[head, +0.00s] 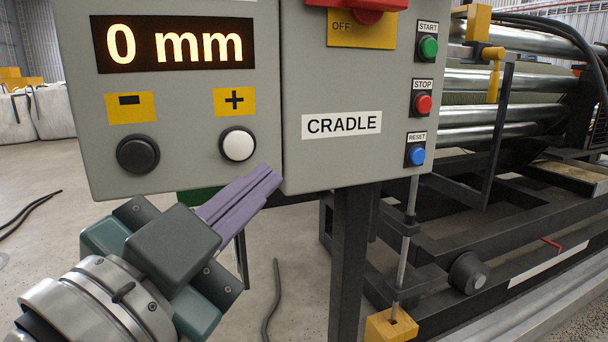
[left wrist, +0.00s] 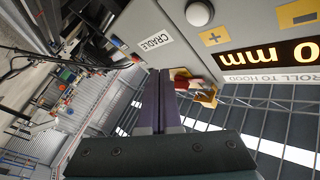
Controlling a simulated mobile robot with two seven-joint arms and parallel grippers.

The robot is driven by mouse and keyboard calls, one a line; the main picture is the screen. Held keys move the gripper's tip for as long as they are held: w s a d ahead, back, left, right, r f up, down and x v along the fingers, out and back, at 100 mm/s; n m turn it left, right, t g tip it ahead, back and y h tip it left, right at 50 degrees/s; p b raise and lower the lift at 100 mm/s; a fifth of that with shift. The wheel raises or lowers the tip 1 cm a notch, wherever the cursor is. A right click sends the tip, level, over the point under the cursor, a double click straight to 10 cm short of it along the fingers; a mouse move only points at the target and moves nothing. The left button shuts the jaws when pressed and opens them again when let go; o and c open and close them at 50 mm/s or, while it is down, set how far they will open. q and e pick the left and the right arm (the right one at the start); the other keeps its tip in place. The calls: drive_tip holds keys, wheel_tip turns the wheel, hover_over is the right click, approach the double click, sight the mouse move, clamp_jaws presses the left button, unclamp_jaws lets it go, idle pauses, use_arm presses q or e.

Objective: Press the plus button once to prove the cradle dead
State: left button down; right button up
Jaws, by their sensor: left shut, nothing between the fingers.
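The plus button (head: 238,145) is a round white button in a dark ring, under a yellow plus label on the grey control box (head: 190,85). It shows at the top of the left wrist view (left wrist: 199,13). The display (head: 175,44) above it reads 0 mm. The cradle box (head: 300,160) adjoins on the right, labelled CRADLE. Its red switch handle (head: 365,12) is cut off at the top, over a yellow plate reading OFF. My left gripper (head: 270,178) has its purple fingers shut and empty, tips just below and right of the plus button, apart from it. My right gripper is out of view.
A black minus button (head: 138,154) sits left of the plus button. Green START (head: 428,47), red STOP (head: 423,104) and blue RESET (head: 417,156) buttons line the cradle box's right edge. A roller machine (head: 500,110) stands at right. Cables lie on the floor.

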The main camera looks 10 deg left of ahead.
sight(234, 159)
use_arm(q)
drive_tip(key=shift+w, duration=0.1)
idle(0.3)
drive_tip(key=shift+w+a+b, duration=0.5)
drive_tip(key=shift+w+a, duration=0.3)
drive_tip(key=shift+w, duration=0.4)
drive_tip(key=shift+w+a+b, duration=0.55)
drive_tip(key=shift+w+a, duration=0.3)
drive_tip(key=shift+w, duration=0.3)
drive_tip(key=shift+w+a+b, duration=0.5)
drive_tip(key=shift+w+a, duration=0.3)
drive_tip(key=shift+w, duration=0.4)
drive_tip(key=shift+w+a, duration=0.25)
drive_tip(key=shift+w, duration=0.1)
